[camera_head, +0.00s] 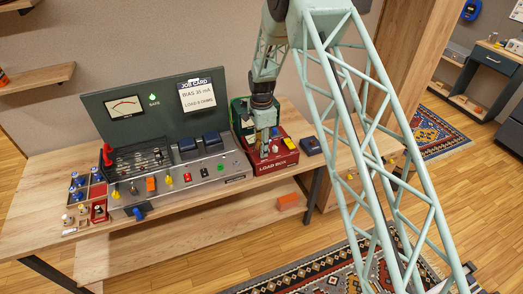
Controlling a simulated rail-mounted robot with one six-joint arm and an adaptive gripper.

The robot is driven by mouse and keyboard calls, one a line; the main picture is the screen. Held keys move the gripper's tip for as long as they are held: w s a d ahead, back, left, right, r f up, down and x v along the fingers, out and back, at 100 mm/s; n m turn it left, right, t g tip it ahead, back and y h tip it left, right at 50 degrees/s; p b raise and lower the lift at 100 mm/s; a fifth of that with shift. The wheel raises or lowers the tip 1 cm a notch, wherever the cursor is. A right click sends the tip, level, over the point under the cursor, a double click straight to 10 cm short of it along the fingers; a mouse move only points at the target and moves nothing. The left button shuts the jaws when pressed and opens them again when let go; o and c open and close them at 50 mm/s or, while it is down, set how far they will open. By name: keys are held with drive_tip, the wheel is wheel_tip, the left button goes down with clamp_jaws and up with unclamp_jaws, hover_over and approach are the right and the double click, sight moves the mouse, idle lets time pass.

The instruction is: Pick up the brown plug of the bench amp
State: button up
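The bench amp (205,167) is a grey unit with a dark upright back panel on the wooden bench. A blue part (138,213) sticks out low at the front. I cannot pick out a brown plug for sure at this size. My gripper (264,152) points down over the red load box (283,160), right of the amp. Its fingers are too small to tell whether they are open or hold anything.
A compartment tray (83,220) with blue-topped bottles stands at the bench's left. A dark blue box (311,146) lies right of the load box. An orange block (288,201) lies on the lower shelf. The bench front left (40,215) is bare. My arm crosses the right side.

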drive_tip(key=shift+f, duration=0.15)
idle(0.5)
drive_tip(key=c, duration=0.9)
drive_tip(key=shift+r, duration=0.2)
drive_tip(key=shift+r, duration=1.55)
drive_tip(key=s+d+b, duration=0.1)
drive_tip(key=s+d, duration=0.1)
drive_tip(key=s, duration=0.5)
drive_tip(key=s+d+r+b, duration=0.1)
drive_tip(key=s, duration=0.7)
drive_tip(key=shift+s+d+r, duration=0.25)
drive_tip(key=shift+d, duration=0.15)
drive_tip(key=shift+d, duration=0.15)
